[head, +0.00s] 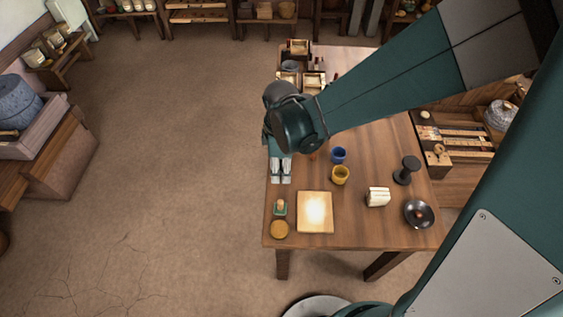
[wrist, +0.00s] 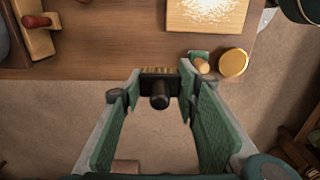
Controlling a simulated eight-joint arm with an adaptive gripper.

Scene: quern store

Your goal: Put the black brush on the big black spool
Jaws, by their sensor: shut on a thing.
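My gripper (head: 281,172) hangs over the left edge of the table in the head view. In the wrist view its green fingers (wrist: 158,85) are shut on the black brush (wrist: 160,94), which has pale bristles on its far side and a dark handle toward the camera. Beyond the brush the floor shows below the table edge. The brush cannot be made out in the head view. The big black spool (head: 405,171) stands upright near the right side of the table, well apart from my gripper. Its top looks bare. It is not seen in the wrist view.
Between them on the table (head: 380,140) are a blue cup (head: 338,155), a yellow cup (head: 340,175) and a white block (head: 377,197). A dark round dish (head: 419,214) lies near the spool. A floured board (head: 315,212), green brush (head: 280,207) and yellow disc (head: 279,229) lie in front.

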